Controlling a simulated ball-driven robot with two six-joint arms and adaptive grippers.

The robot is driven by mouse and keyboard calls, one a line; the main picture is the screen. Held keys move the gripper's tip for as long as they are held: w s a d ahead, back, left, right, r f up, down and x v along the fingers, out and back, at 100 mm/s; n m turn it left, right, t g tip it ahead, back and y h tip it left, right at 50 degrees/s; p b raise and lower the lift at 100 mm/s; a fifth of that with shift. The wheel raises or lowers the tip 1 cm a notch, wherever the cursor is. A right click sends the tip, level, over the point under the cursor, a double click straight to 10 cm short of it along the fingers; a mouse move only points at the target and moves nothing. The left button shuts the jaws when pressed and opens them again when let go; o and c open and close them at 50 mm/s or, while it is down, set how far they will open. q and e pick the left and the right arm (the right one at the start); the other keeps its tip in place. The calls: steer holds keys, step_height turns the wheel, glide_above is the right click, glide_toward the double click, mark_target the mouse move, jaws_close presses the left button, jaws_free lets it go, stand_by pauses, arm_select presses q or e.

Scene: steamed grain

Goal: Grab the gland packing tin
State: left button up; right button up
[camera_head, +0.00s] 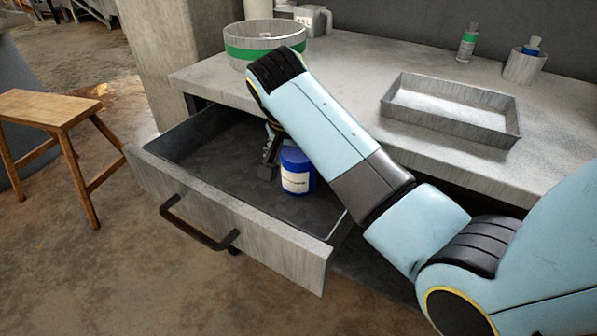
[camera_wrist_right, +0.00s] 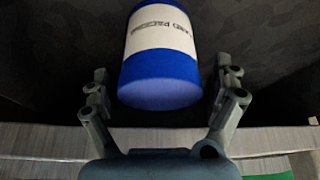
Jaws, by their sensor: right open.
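The gland packing tin (camera_head: 297,171) is a blue cylinder with a white label, standing in the open drawer (camera_head: 200,170). In the right wrist view the tin (camera_wrist_right: 162,50) lies between the fingers, with partly readable lettering on its label. My right gripper (camera_head: 268,163) reaches down into the drawer just left of the tin, partly hidden by my forearm. In the right wrist view my right gripper (camera_wrist_right: 165,90) is open, one finger on each side of the tin, with a visible gap at both sides. My left gripper is not in view.
The drawer front with its black handle (camera_head: 195,228) sticks out from the grey counter (camera_head: 350,60). On the counter are a round green-banded container (camera_head: 263,50), a shallow metal tray (camera_head: 450,122), a bottle (camera_head: 467,45) and a cup (camera_head: 523,68). A wooden stool (camera_head: 50,108) stands at left.

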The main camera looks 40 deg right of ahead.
steer(key=shift+x, duration=1.15)
steer(key=shift+a+r, duration=0.1)
steer(key=c, duration=1.4)
steer(key=shift+c, duration=0.3)
